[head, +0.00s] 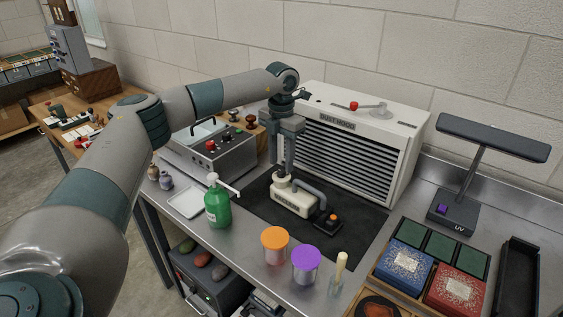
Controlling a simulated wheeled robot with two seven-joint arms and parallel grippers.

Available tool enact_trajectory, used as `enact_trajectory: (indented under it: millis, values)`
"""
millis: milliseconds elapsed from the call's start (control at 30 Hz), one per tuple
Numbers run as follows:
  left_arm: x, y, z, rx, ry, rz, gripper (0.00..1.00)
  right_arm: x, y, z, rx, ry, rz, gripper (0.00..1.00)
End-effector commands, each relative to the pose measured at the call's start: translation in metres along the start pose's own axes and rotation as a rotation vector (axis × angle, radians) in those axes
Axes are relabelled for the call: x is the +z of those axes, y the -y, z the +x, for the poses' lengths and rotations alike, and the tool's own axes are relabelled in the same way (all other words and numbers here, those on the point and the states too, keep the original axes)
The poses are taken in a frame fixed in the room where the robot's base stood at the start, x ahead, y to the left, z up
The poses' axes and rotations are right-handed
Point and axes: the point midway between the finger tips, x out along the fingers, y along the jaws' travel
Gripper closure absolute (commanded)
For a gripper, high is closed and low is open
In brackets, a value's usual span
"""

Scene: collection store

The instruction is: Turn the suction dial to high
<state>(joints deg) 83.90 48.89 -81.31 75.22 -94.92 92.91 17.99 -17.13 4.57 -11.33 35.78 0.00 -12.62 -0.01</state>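A cream pump-like unit (292,197) with a grey curved handle or hose (309,187) stands on the black mat (258,206) in front of the dust hood. A small dark box (327,222) with an orange knob (333,217) sits at its right end. No dial marking or setting can be read at this size. My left gripper (285,170) points down over the left end of the cream unit, its fingertips close to the unit's top. I cannot tell whether it touches the unit or how far its fingers are apart. My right gripper is not in view.
The white dust hood (337,123) carries a red-knobbed lever (353,106) on top. A green pump bottle (217,205), orange-lidded jar (274,244) and purple-lidded jar (305,262) stand in front. A UV lamp (451,212) and boxed tray (404,267) are right. A grey machine (212,153) is left.

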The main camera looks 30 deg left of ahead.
Motion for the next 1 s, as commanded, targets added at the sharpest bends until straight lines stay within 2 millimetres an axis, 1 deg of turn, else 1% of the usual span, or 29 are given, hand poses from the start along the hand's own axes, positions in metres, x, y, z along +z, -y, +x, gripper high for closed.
enact_trajectory:
  millis: [33, 100, 233, 400, 600, 633, 667, 700, 767, 800, 1000]
  values:
    - [-0.001, 0.000, 0.005, 0.001, -0.003, 0.000, 0.62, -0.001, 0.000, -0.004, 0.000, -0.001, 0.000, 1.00]
    - [0.000, 0.000, 0.013, 0.001, -0.003, 0.000, 0.62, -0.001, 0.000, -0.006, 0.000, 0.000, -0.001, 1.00]
    - [0.000, 0.000, 0.022, 0.000, -0.001, 0.000, 0.62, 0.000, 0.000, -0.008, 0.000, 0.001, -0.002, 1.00]
    - [0.000, 0.000, 0.027, 0.000, 0.000, 0.000, 0.62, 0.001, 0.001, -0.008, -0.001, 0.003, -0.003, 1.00]
    - [0.000, 0.000, 0.027, 0.000, 0.000, 0.000, 0.62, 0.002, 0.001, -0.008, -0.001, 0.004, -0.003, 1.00]
    - [0.000, 0.000, 0.027, 0.000, 0.000, 0.000, 0.67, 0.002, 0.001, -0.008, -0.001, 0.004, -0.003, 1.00]
    - [0.000, 0.000, 0.027, 0.000, 0.000, 0.000, 0.74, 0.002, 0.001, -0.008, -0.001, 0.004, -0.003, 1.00]
    - [0.000, 0.000, 0.027, 0.000, 0.000, 0.000, 0.83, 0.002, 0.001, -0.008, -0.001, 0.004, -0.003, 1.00]
    - [0.000, 0.000, 0.027, 0.000, 0.000, 0.000, 0.98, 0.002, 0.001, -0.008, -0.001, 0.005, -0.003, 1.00]
    - [0.000, 0.000, 0.026, 0.000, 0.000, 0.000, 1.00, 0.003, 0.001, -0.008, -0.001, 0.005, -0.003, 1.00]
    - [0.000, 0.000, 0.027, 0.000, 0.000, 0.004, 1.00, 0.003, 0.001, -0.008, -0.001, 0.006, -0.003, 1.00]
